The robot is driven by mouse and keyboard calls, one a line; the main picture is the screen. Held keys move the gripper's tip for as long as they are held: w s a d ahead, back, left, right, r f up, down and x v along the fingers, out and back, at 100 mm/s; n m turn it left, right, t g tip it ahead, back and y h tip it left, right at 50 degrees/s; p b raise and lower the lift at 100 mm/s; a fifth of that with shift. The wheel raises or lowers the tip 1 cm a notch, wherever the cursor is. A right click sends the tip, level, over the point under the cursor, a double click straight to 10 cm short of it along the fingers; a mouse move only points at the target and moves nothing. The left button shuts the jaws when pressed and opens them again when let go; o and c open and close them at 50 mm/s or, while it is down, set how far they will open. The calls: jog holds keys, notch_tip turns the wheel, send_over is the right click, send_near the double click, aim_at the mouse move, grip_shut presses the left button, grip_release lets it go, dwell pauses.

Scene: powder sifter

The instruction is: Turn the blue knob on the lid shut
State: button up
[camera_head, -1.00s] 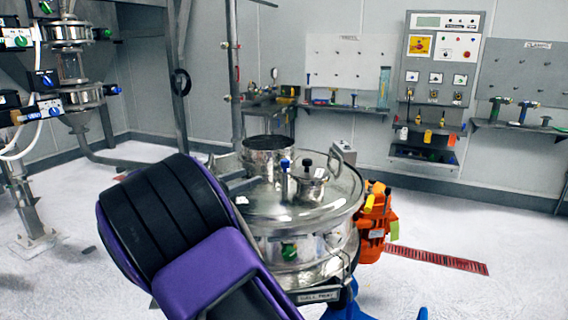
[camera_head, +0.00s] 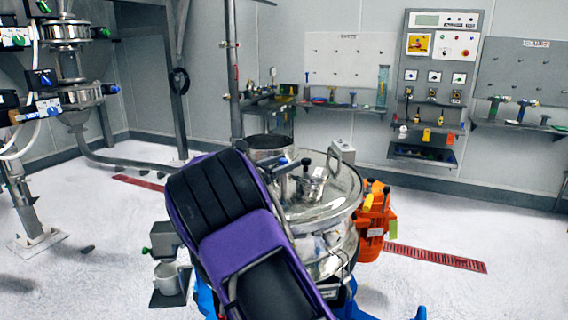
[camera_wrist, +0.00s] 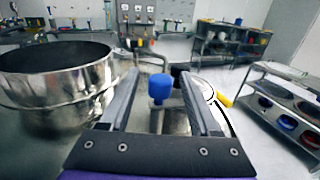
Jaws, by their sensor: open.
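The sifter's round steel lid (camera_head: 345,190) faces up in the head view. The blue knob (camera_head: 283,162) stands up from the lid, its lower part hidden by my arm. In the wrist view the blue knob (camera_wrist: 160,86) sits between the two fingers of my gripper (camera_wrist: 159,80), with visible space on both sides. My gripper is open and I see no grip on the knob. In the head view my purple and black wrist hides most of the gripper.
A steel inlet collar (camera_wrist: 55,80) rises close to the left finger in the wrist view. A small steel port with a black knob (camera_head: 307,165) stands right of the blue knob. An orange unit (camera_head: 372,222) sits at the sifter's right side.

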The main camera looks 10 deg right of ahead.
grip_shut()
jog(key=shift+f+n+t+y+b, duration=0.15)
jog(key=shift+n+t+y+b, duration=0.15)
jog(key=shift+t+b, duration=0.15)
jog(key=n+t+y+b, duration=0.1)
jog(key=t+y+b, duration=0.1)
jog(key=b, duration=0.1)
jog(key=n+t+y+b, duration=0.2)
jog(key=b, duration=0.1)
jog(key=shift+s+d+f+n+b, duration=0.1)
jog(key=shift+f+n+b, duration=0.2)
jog(key=shift+f+b, duration=0.1)
jog(key=n+t+y+b, duration=0.1)
jog(key=n+y+b, duration=0.1)
jog(key=y, duration=0.1)
jog(key=shift+r+n+t+y, duration=0.3)
jog(key=shift+r+t, duration=0.05)
jog(key=shift+r, duration=0.05)
jog(key=shift+r+n+t+y+b, duration=0.1)
jog(key=shift+n+t+y+b, duration=0.3)
jog(key=shift+n+y, duration=0.6)
jog(key=shift+y, duration=0.8)
